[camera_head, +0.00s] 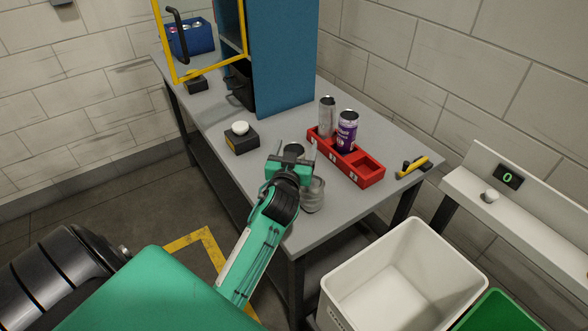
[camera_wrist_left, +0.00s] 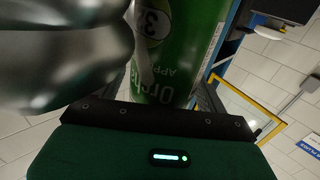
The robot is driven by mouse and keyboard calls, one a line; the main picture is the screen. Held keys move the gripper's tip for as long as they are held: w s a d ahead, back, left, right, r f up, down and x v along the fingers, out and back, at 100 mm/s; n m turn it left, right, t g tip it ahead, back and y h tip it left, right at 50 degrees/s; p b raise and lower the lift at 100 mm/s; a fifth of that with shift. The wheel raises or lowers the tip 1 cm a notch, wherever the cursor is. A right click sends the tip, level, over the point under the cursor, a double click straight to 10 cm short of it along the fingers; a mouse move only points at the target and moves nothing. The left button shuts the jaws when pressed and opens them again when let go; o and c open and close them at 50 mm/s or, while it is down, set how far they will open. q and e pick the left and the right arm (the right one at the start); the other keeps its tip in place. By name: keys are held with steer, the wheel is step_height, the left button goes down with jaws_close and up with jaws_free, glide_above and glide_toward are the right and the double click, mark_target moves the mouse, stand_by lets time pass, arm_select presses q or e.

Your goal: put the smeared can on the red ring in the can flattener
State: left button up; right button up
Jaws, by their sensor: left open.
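My left gripper (camera_head: 294,152) is open at the near edge of the grey table. A green can (camera_wrist_left: 178,50) with a pale streak down its label stands between its fingers in the left wrist view; I cannot tell whether they touch it. In the head view only the top of this can (camera_head: 294,147) shows. A bare silver can (camera_head: 314,196) stands just beside the gripper and looms large in the left wrist view (camera_wrist_left: 60,55). The can flattener appears to be the tall blue machine (camera_head: 283,60) with a yellow frame; no red ring is visible. My right gripper is out of view.
A red rack (camera_head: 370,178) holds a silver can (camera_head: 326,118) and a purple can (camera_head: 347,132). A black box with a white button (camera_head: 241,140) stands left of the gripper. A yellow-handled tool (camera_head: 412,166) lies right. A white bin (camera_head: 400,285) stands in front.

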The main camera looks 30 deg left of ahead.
arm_select(q)
steer(key=c, duration=1.4)
